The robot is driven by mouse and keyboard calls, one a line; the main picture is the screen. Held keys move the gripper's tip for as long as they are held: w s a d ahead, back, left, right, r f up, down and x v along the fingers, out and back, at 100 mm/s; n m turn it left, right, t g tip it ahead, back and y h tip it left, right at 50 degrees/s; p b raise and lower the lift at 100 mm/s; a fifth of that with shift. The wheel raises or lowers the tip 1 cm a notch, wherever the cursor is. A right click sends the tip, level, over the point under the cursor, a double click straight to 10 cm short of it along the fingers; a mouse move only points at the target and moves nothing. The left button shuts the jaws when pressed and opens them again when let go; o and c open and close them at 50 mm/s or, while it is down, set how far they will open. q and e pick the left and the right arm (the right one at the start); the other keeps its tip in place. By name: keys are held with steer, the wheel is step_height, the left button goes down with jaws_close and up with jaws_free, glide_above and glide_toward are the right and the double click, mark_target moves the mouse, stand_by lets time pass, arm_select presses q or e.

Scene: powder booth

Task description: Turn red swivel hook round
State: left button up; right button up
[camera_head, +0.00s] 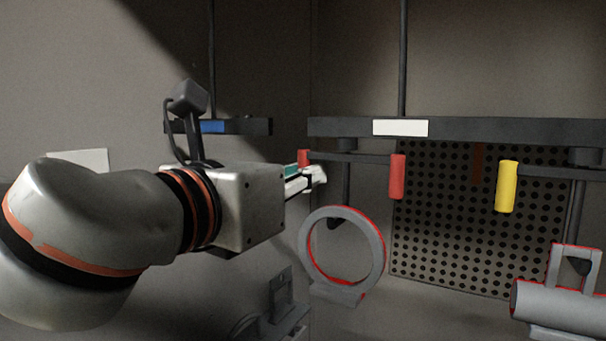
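The red swivel hook (346,157) hangs under the dark rail, with a dark crossbar and a red grip at each end. Its right red grip (397,176) is in full view. Its left red grip (303,157) shows only at its top, the rest hidden by my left gripper. A dark rod runs down from the crossbar to a grey ring with red edges (312,252). My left gripper (316,178) is at the left red grip. I cannot tell whether its fingers touch or enclose it. My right gripper is out of view.
A dark rail with a white label (400,128) spans the upper right. To the right, a yellow grip (507,186) and a hanging grey tube part (560,305) stand before a perforated panel (440,230). A blue-labelled rail (213,127) is behind my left arm.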

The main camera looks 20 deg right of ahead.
mark_target(395, 185)
arm_select(q)
steer(key=shift+s+a, duration=0.1)
steer(key=shift+s+a+b, duration=0.7)
steer(key=shift+s+a, duration=0.1)
steer(key=shift+s, duration=2.5)
steer(key=shift+s+d+b, duration=0.15)
steer(key=shift+s+d, duration=0.4)
steer(key=shift+d, duration=0.6)
steer(key=shift+s+d+b, duration=0.2)
steer(key=shift+s+d, duration=0.4)
steer(key=shift+d, duration=0.6)
steer(key=shift+s+d+b, duration=0.15)
steer(key=shift+s+d, duration=0.4)
steer(key=shift+d, duration=0.6)
steer(key=shift+x, duration=1.15)
steer(key=o, duration=0.8)
steer(key=shift+s, duration=0.2)
steer(key=shift+c, duration=0.2)
